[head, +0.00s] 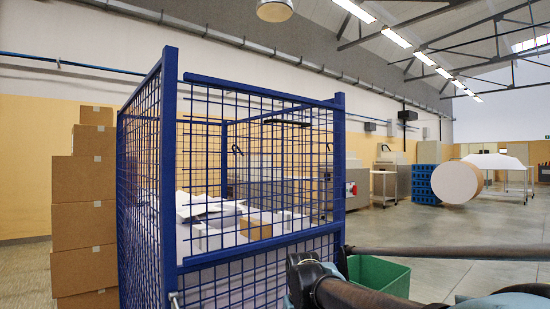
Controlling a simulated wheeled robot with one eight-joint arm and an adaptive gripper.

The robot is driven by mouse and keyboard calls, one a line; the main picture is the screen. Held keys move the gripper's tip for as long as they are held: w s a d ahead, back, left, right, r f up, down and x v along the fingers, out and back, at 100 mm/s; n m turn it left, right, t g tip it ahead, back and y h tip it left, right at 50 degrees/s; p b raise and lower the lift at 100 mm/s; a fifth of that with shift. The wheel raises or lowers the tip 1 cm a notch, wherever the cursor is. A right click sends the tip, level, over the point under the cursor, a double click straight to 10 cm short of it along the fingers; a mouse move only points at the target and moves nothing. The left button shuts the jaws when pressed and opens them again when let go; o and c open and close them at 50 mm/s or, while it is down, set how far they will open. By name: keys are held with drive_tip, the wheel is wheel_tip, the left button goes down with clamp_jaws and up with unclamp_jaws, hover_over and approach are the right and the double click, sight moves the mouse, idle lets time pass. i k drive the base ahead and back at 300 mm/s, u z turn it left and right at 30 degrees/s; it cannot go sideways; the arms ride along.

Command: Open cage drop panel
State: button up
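A blue wire mesh cage (169,180) stands upright in front of me, left of centre. Its near mesh panel (262,150) is up between the two near corner posts, with a blue bar along its top. A blue rail (262,246) crosses the near side below it, with more mesh underneath. A small metal piece (174,299) shows at the lower left post; I cannot tell whether it is a latch. My dark arm links cross the lower right, in front of the cage's lower right corner. I cannot make out my gripper's fingers in this view.
White sheets (205,208) and a small brown box (256,229) lie inside the cage. Stacked cartons (83,178) stand to its left. A green bin (379,276) is at its lower right, partly behind my arm. Open floor lies right, before a large paper roll (457,181).

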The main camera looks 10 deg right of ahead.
sight(198, 259)
drive_tip(key=u, duration=0.7)
drive_tip(key=k, duration=1.75)
drive_tip(key=z, duration=0.85)
drive_tip(key=i, duration=1)
